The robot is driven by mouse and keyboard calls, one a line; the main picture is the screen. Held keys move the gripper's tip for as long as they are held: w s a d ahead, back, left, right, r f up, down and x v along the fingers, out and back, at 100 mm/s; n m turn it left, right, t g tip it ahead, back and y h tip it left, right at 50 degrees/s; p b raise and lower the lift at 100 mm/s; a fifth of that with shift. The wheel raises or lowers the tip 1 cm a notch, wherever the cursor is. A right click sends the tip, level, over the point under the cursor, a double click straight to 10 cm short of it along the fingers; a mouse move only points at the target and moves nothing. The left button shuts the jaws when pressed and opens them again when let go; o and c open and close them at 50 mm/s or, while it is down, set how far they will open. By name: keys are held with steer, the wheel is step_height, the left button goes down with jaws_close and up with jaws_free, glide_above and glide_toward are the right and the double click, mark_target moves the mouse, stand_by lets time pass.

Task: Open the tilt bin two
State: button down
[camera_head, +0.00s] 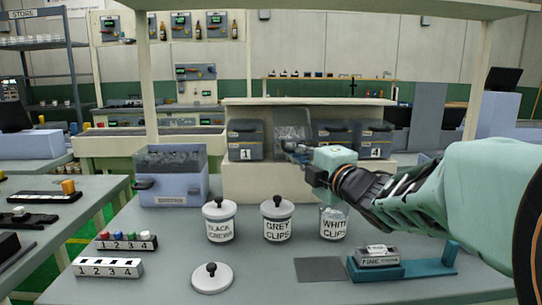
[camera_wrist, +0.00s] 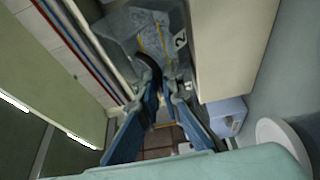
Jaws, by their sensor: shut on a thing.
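Tilt bin two (camera_head: 292,126) is in the row on the shelf in the head view, between bin 1 (camera_head: 245,140) and the third bin (camera_head: 333,133). Its front looks tilted out, and pale, clear-looking contents show at its top. In the wrist view, the bin's grey body (camera_wrist: 118,28) carries a label with a 2, and its dark curved handle (camera_wrist: 150,66) shows. My gripper (camera_head: 294,147) reaches in from the right. In the wrist view, my gripper's blue fingers (camera_wrist: 163,86) are closed around the handle. The fingers partly hide the handle.
Bin 4 (camera_head: 375,140) stands at the row's right end. Below the shelf are lidded jars (camera_head: 277,220), the white clips jar (camera_head: 333,223), a loose lid (camera_head: 212,278) and a teal stand (camera_head: 425,265). A blue-grey box (camera_head: 172,190) stands left.

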steer(key=shift+f, duration=0.75)
steer(key=c, duration=2.1)
jaws_free()
steer(key=shift+r, duration=0.1)
steer(key=shift+r, duration=0.3)
